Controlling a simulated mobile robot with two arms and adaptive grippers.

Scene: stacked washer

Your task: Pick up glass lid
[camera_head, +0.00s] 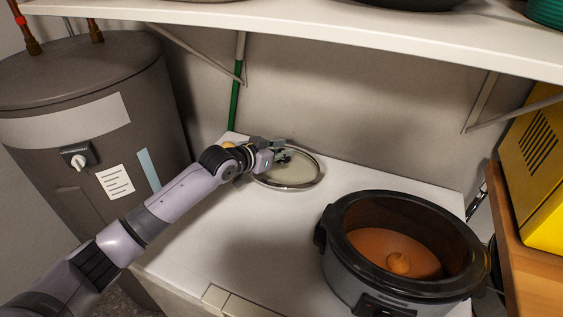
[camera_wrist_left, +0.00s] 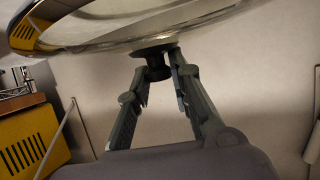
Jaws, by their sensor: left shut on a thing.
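The glass lid (camera_head: 302,184) is round and clear with a shiny metal rim, at the back of the white top in the head view. It fills the upper part of the left wrist view (camera_wrist_left: 130,28), where its dark knob (camera_wrist_left: 155,53) sits between my fingertips. My left gripper (camera_head: 280,154) is shut on that knob; its two fingers also show in the left wrist view (camera_wrist_left: 160,84). The lid looks slightly tilted, and I cannot tell whether its rim touches the surface. My right gripper is not in view.
An open slow cooker (camera_head: 345,264) with orange contents stands right of the lid on the white top (camera_head: 225,262). A white shelf (camera_head: 330,33) on brackets runs overhead. A grey water heater (camera_head: 120,75) stands left. A yellow box (camera_head: 535,165) sits on a wooden surface at right.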

